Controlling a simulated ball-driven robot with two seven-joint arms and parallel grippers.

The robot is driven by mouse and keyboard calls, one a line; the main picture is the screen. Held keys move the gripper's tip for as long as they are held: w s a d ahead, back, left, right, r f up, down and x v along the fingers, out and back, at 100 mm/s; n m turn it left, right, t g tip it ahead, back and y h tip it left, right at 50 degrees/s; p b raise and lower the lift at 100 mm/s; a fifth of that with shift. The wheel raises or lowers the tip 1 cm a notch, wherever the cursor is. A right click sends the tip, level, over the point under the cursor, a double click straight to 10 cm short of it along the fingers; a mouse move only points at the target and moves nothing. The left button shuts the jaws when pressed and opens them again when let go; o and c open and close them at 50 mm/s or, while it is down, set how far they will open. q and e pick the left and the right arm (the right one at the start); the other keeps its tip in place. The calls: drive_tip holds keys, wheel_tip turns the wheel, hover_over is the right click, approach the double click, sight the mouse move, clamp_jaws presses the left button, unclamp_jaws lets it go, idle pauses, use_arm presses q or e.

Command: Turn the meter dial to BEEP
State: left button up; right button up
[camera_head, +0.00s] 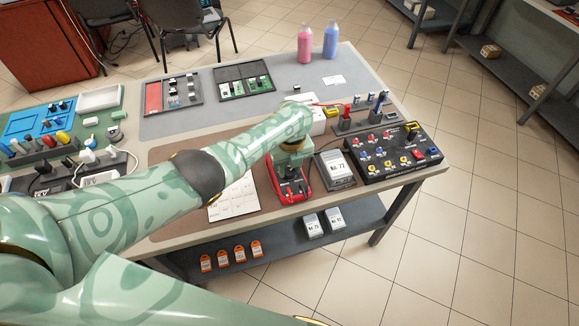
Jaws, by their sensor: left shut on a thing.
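The red meter (304,184) with a dark face lies near the front edge of the workbench, on a brown mat. My left arm reaches across the bench from the left. Its gripper (291,168) points down onto the middle of the meter and is shut on the dial. The gripper hides the dial, so its marks and the BEEP position cannot be read. My right gripper is not in view.
A grey box labelled No. 72 (336,169) stands close right of the meter. A black panel (391,153) with coloured sockets and knobs is further right. A paper sheet (233,201) lies left. Pink (304,45) and blue bottles (330,42) stand at the back.

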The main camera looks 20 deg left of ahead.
sight(292, 170)
use_arm(q)
drive_tip(key=o, duration=1)
drive_tip(key=shift+c, duration=0.2)
drive_tip(key=shift+r, duration=0.1)
wheel_tip(292, 170, up, 16)
drive_tip(key=p, duration=0.8)
drive_tip(key=shift+w+d, duration=0.2)
drive_tip(key=shift+d, duration=0.15)
